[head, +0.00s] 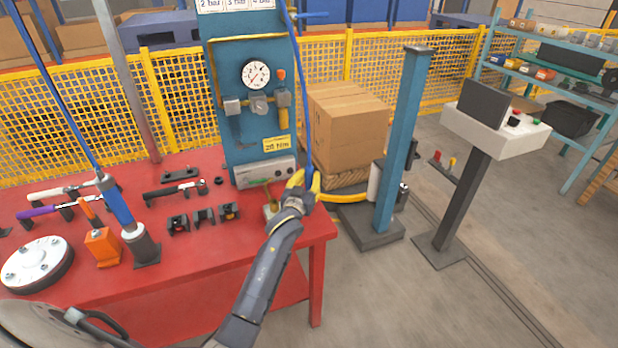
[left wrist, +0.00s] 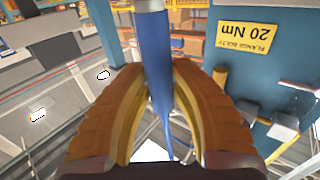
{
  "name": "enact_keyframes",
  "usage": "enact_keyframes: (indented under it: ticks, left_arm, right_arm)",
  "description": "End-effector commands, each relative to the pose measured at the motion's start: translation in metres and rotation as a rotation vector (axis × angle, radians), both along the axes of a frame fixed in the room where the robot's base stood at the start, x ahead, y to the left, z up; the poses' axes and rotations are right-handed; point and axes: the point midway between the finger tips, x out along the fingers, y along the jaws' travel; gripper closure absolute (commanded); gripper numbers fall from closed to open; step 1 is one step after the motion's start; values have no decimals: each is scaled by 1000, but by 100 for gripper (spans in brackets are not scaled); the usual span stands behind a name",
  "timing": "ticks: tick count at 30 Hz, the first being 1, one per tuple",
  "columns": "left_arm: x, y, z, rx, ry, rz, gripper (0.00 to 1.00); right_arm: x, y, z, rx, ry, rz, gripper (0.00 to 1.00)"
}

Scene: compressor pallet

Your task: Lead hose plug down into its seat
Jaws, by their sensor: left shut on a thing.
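My left gripper (head: 299,184) has yellow fingers and is at the right end of the red table, in front of the blue panel. It is shut on the blue hose plug, whose blue body (left wrist: 156,50) stands between both fingers in the left wrist view. A silver-grey end (left wrist: 148,5) shows at the top edge of that view, which is upside down. The blue hose (head: 307,120) runs up from the fingers. A small brass fitting on a pale block (head: 270,210), possibly the seat, is just left of the gripper, partly behind my arm. I cannot tell whether the plug touches it. My right gripper is not in view.
The red table (head: 190,245) holds an orange block (head: 103,247), a round flange (head: 38,263), a blue-handled tool (head: 119,205) and several black holders. The blue panel (head: 232,130) with a gauge (head: 256,75) rises behind. A blue post (head: 401,150) stands to the right.

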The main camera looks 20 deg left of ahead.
Motion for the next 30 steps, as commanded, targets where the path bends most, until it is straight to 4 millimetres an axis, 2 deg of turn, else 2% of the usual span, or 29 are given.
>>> enact_keyframes:
  ticks: [30]
  left_arm:
    - [0, 0, -17, 0, 0, 0, 100]
  right_arm:
    - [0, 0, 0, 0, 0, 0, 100]
